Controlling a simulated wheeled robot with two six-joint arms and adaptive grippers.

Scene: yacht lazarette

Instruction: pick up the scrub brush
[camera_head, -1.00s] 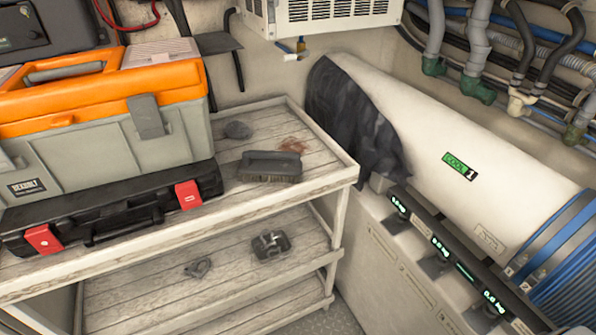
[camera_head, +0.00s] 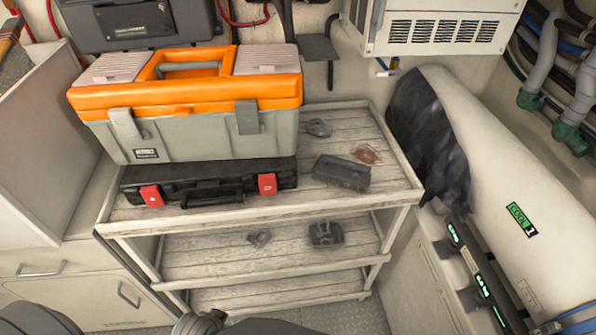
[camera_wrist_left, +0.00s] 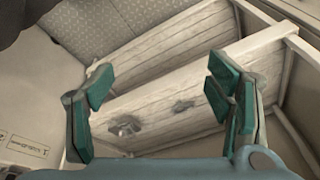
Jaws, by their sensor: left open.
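The scrub brush (camera_head: 342,172) is a dark grey block with bristles below, lying on the right part of the top deck of a whitewashed wooden shelf unit (camera_head: 395,170). My left gripper (camera_wrist_left: 162,88) shows in the left wrist view, its green-padded fingers spread apart with nothing between them. It faces the slatted shelves, and I cannot make out the brush in that view. Dark parts of my own arms show at the bottom edge of the head view, but no gripper fingers can be made out there. My right gripper is not in view.
An orange and grey toolbox (camera_head: 200,115) and a flat black case (camera_head: 210,183) with red latches fill the top deck's left side. A small grey item (camera_head: 318,127) lies behind the brush. The lower deck holds a dark block (camera_head: 325,233). A white cylinder (camera_head: 500,180) stands right.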

